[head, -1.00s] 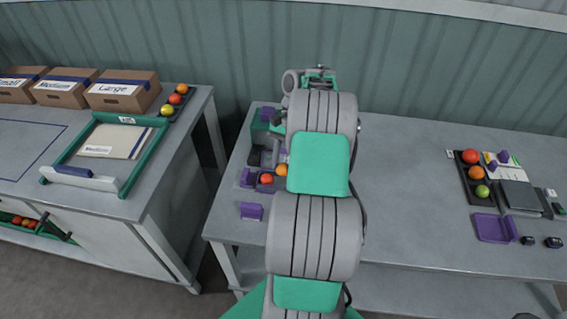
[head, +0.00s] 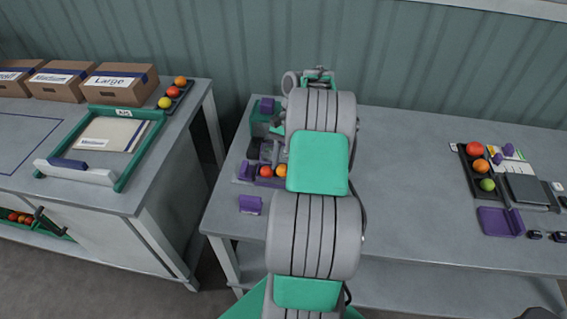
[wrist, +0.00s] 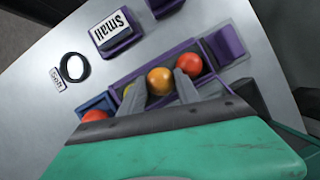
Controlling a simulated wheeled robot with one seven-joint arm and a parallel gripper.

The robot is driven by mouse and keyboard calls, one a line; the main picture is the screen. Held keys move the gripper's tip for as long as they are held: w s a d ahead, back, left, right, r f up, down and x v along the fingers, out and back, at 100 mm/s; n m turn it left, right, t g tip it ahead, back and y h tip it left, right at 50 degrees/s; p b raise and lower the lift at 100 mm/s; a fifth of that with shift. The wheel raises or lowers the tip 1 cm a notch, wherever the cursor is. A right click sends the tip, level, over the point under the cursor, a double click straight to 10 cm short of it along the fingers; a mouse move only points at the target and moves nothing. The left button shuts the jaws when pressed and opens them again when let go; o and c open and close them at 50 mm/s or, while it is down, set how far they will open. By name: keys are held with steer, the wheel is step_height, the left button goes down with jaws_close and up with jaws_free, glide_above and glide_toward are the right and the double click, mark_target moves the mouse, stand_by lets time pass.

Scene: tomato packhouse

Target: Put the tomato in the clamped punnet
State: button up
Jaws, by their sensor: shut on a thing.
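In the wrist view my gripper (wrist: 159,82) is shut on an orange tomato (wrist: 160,80), one finger on each side. The tomato is over or inside a long purple punnet (wrist: 150,58); I cannot tell if it touches the bottom. A red tomato (wrist: 188,64) is in the punnet just right of the right finger. A yellowish tomato is partly hidden by the left finger. A purple clamp block (wrist: 228,43) is at the punnet's right end. In the head view the orange tomato (head: 282,170) shows beside the red one (head: 266,171); my arm hides the gripper.
A purple holder labelled Small (wrist: 116,33) stands beside the punnet. Another red tomato (wrist: 95,116) is beyond the punnet's left end. In the head view a dark tray (head: 467,176) with tomatoes and a purple tray (head: 494,222) lie at right. The middle of the bench is clear.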

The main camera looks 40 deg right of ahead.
steer(key=o, duration=1)
steer(key=shift+c, duration=0.5)
steer(key=shift+c, duration=1.1)
step_height(320, 180, up, 6)
steer(key=p, duration=0.7)
